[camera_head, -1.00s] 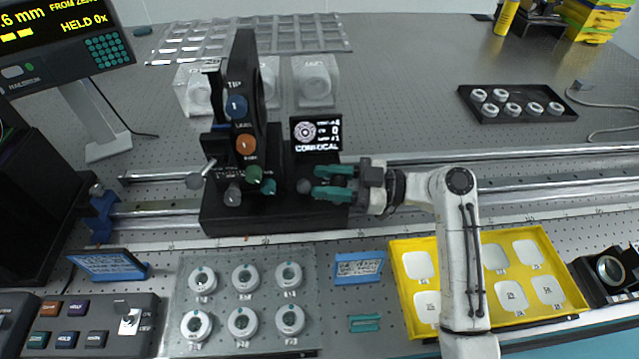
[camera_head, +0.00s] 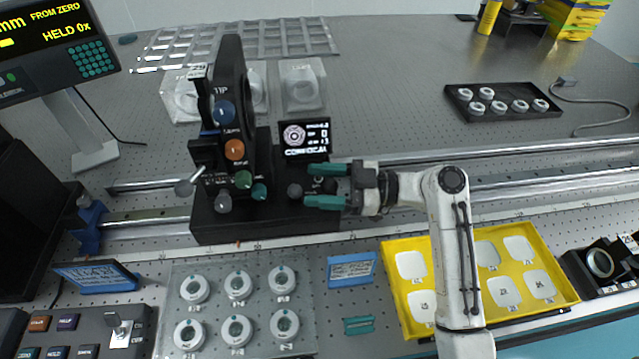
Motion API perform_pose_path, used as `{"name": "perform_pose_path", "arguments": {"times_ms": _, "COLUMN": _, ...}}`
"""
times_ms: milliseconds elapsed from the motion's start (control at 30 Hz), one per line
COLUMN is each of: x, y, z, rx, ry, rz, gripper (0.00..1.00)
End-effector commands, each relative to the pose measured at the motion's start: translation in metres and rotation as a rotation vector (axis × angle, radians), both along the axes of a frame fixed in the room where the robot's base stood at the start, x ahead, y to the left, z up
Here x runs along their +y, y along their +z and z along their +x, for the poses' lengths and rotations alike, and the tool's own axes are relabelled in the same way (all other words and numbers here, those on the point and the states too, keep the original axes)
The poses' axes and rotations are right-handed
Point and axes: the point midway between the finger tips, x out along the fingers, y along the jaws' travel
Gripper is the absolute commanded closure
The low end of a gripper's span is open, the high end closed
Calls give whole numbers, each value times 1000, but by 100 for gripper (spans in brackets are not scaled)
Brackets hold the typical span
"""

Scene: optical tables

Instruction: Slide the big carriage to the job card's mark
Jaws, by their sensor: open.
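The big carriage (camera_head: 280,222) is a black block on the rail (camera_head: 150,217), carrying a tall black mount with blue, orange and green knobs and a small lit screen (camera_head: 305,138). My gripper (camera_head: 322,186) has teal fingers, open, at the carriage's right end. The fingers lie either side of a small knob at that end; contact cannot be told. One blue-framed card (camera_head: 97,275) stands at the left and another (camera_head: 352,269) lies right of centre; their writing is too small to read. A readout (camera_head: 55,35) at top left shows "mm FROM ZERO" and "HELD 0x".
A clear plate of white round mounts (camera_head: 240,305), a teal piece (camera_head: 358,324) and a yellow tray (camera_head: 393,262) lie in front of the rail. A blue clamp (camera_head: 88,225) sits at the rail's left. Bare rail shows between clamp and carriage.

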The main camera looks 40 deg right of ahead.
Motion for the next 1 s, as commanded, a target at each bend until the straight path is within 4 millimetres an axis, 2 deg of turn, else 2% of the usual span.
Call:
{"name": "perform_pose_path", "arguments": {"times_ms": 533, "x": -63, "y": -2, "z": -67, "rx": 2, "ry": -3, "rz": 0, "gripper": 40}}
{"name": "perform_pose_path", "arguments": {"times_ms": 700, "x": -70, "y": -1, "z": -75, "rx": 1, "ry": -1, "rz": 0, "gripper": 40}}
{"name": "perform_pose_path", "arguments": {"times_ms": 1000, "x": -70, "y": -1, "z": -76, "rx": 1, "ry": 0, "rz": 0, "gripper": 40}}
